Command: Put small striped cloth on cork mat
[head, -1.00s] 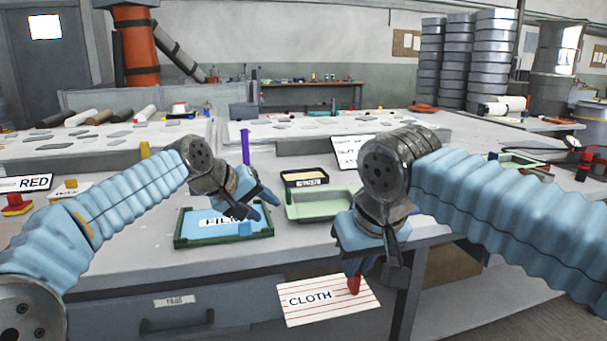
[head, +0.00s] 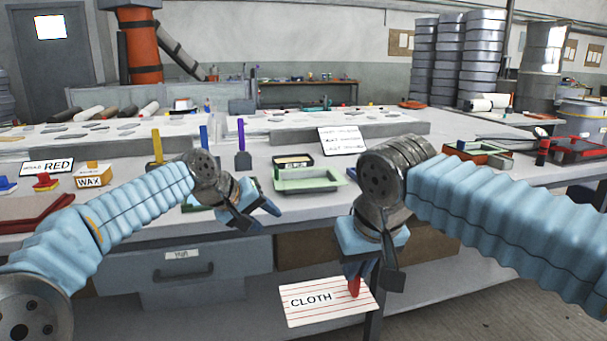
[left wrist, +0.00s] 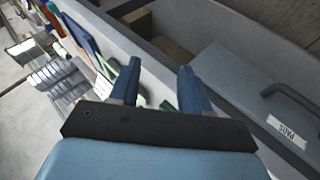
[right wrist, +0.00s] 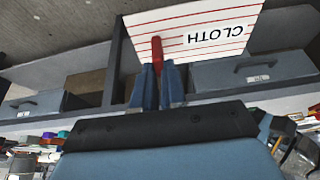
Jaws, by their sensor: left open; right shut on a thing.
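The small striped cloth (head: 312,302) is a white sheet with red lines and the word CLOTH. My right gripper (head: 358,272) is shut on it at a red tab and holds it in the air in front of the bench. The cloth also shows in the right wrist view (right wrist: 205,22), beyond the closed fingers (right wrist: 158,75). My left gripper (head: 258,215) is open and empty at the bench's front edge; its parted fingers (left wrist: 160,85) show in the left wrist view. I cannot make out a cork mat in these frames.
The bench carries a green tray (head: 305,182), a small dark-rimmed box (head: 293,161), a yellow WAX box (head: 92,176), a sign marked RED (head: 48,167) and a red tray (head: 30,214). A drawer (head: 185,270) is below. At the right stand an orange-red tray (head: 478,153) and a dark red tray (head: 575,150).

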